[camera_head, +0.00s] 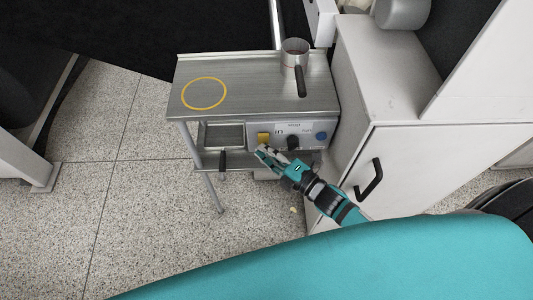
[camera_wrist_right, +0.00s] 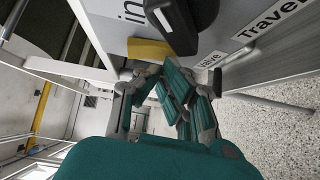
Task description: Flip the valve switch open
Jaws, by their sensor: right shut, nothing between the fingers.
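I cannot tell for sure which is the valve switch. In the right wrist view, a small "valve" label (camera_wrist_right: 209,60) lies near the black knob (camera_wrist_right: 176,24), with the yellow part (camera_wrist_right: 149,50) beside it. My right gripper (camera_head: 262,150) is shut and empty, just below the yellow part; whether it touches is unclear. It also shows in the right wrist view (camera_wrist_right: 160,78). My left gripper is not in view.
A white cabinet (camera_head: 400,165) with a black handle stands close on the right. Open speckled floor (camera_head: 120,190) lies to the left.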

